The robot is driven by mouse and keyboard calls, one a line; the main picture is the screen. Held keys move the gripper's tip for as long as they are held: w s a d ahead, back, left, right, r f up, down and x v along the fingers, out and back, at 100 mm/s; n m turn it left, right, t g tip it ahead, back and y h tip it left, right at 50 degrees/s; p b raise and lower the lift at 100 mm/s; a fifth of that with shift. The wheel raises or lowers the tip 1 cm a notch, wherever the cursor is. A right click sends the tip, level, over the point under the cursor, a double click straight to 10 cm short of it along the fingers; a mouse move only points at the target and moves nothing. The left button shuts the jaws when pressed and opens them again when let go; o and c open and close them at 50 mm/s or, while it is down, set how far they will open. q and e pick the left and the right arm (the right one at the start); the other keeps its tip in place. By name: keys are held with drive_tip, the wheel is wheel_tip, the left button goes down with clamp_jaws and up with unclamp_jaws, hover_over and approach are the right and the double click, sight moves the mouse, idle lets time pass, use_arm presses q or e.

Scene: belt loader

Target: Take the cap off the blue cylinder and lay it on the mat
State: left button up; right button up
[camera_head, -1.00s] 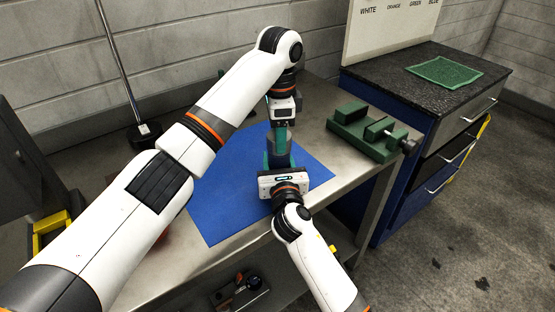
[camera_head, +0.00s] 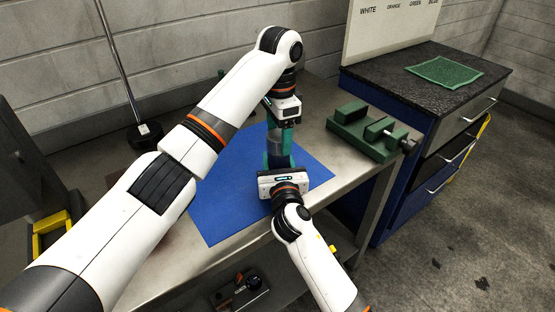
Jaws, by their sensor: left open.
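The blue mat (camera_head: 225,205) lies flat on the metal bench. A dark grey-blue cylinder (camera_head: 275,145) stands upright over the mat, partly hidden by both grippers. I cannot clearly make out its cap as a separate part. My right gripper (camera_head: 279,156) comes from the front with its teal fingers around the cylinder's lower part, and looks shut on it. My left gripper (camera_head: 282,122) points down from above, open, its teal fingers at the cylinder's top. I cannot tell whether they touch it.
A green vise (camera_head: 365,132) stands on the bench to the right. A dark-topped cabinet (camera_head: 440,95) with a green mat (camera_head: 445,72) and a labelled white board (camera_head: 390,28) is beyond it. The blue mat's left and front areas are bare.

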use_arm(q)
drive_tip(key=m, duration=1.2)
drive_tip(key=shift+m, duration=0.3)
drive_tip(key=m, duration=0.3)
drive_tip(key=shift+m, duration=0.4)
drive_tip(key=c, duration=1.1)
drive_tip(key=shift+o, duration=0.2)
drive_tip(key=n, duration=0.3)
drive_tip(key=shift+n, duration=0.3)
drive_tip(key=n, duration=0.4)
drive_tip(key=shift+n, duration=0.9)
